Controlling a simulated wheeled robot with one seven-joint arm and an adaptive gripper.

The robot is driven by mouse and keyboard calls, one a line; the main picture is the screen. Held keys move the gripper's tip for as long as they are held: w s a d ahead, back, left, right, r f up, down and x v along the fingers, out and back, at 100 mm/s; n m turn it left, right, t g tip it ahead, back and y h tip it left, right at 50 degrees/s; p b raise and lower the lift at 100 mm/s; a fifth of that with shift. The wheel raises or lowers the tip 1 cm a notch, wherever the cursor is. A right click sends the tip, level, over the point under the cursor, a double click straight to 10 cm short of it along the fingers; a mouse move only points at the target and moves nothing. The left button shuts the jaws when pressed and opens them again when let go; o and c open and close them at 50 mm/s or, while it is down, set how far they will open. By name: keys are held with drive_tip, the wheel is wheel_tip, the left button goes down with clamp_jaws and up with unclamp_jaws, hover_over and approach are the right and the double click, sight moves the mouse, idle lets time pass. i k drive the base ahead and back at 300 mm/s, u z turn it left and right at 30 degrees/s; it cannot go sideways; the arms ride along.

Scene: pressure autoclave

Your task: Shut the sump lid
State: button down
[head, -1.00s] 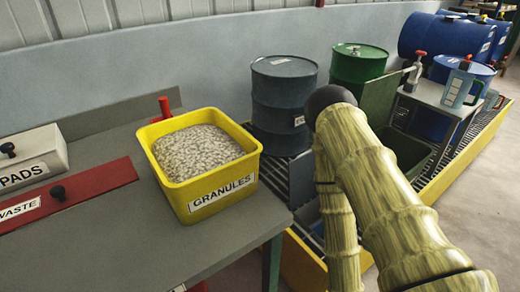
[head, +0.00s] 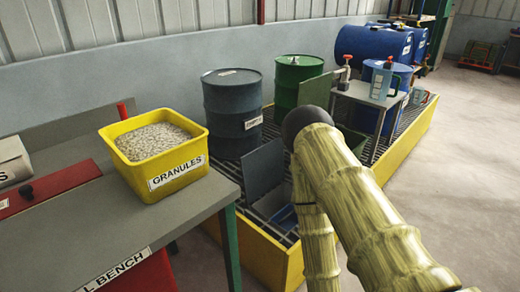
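A grey flat panel (head: 264,170) stands raised, close to upright, at the near end of the yellow-sided grated platform (head: 262,252). It looks like the sump lid, open. Just right of its foot is an opening with something blue (head: 284,217) in it; my arm partly covers this area. My gripper is out of view.
The bench (head: 120,226) at left carries a yellow granules bin (head: 180,178). A grey drum (head: 232,105) and a green drum (head: 292,78) stand on the platform. A small table (head: 366,94) holds a jug and a red-topped item. The floor (head: 465,180) at right is clear.

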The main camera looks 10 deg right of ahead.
sight(262, 168)
drive_tip(key=z, duration=0.7)
drive_tip(key=i, duration=0.6)
drive_tip(key=u, duration=0.65)
